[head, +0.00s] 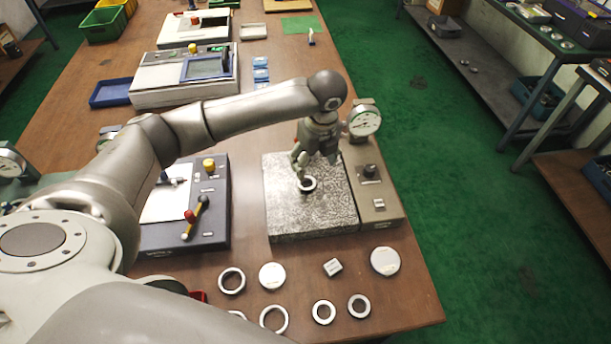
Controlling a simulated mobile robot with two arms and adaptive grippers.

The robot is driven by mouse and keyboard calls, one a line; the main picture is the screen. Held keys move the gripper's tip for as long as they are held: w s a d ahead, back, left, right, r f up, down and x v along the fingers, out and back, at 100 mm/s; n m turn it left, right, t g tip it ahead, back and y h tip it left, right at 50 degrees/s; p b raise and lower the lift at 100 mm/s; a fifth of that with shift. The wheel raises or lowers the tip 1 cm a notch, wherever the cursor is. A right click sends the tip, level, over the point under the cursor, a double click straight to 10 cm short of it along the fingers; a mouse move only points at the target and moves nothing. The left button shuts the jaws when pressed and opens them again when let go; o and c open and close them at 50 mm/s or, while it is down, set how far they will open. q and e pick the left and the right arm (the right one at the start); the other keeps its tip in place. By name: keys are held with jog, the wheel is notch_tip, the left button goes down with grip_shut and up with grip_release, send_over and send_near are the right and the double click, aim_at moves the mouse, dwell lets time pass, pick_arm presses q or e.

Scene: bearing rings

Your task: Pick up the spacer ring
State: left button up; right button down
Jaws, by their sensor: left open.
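A small light metal ring (309,190) with a dark opening lies on the speckled stone plate (310,220). My left gripper (316,166) is open, pointing down just above and behind this ring. The fingers partly overlap the ring's far side, and I cannot tell whether they touch it. More rings lie on the table in front of the plate: one at the left (232,281), one at the bottom edge (274,319), and a pair at the right (324,312). No readable label shows which is the spacer ring. My right gripper is not in view.
A dial gauge (364,121) on its grey stand (375,195) adjoins the plate's right side. A dark control box (205,225) stands left. The table's right edge is close.

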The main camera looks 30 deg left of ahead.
aim_at(307, 183)
pick_arm(q)
notch_tip(307, 183, down, 3)
jog(key=shift+a+r, duration=0.15)
jog(key=shift+f, duration=0.35)
jog(key=shift+a+f, duration=0.1)
jog(key=shift+f, duration=0.15)
jog(key=f+p, duration=0.1)
jog(key=f, duration=0.1)
jog(key=a+f+p, duration=0.1)
jog(key=f, duration=0.1)
jog(key=shift+f, duration=0.1)
jog(key=shift+a+f, duration=0.15)
jog(key=shift+f, duration=0.25)
jog(key=shift+w, duration=0.1)
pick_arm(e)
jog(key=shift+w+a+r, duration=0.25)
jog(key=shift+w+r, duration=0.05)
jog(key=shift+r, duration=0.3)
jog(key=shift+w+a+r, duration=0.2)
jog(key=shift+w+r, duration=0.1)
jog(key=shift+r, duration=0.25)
pick_arm(q)
jog(key=shift+c, duration=0.3)
jog(key=c, duration=1.2)
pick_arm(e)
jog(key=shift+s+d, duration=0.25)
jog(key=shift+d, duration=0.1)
pick_arm(q)
jog(key=shift+r, duration=0.1)
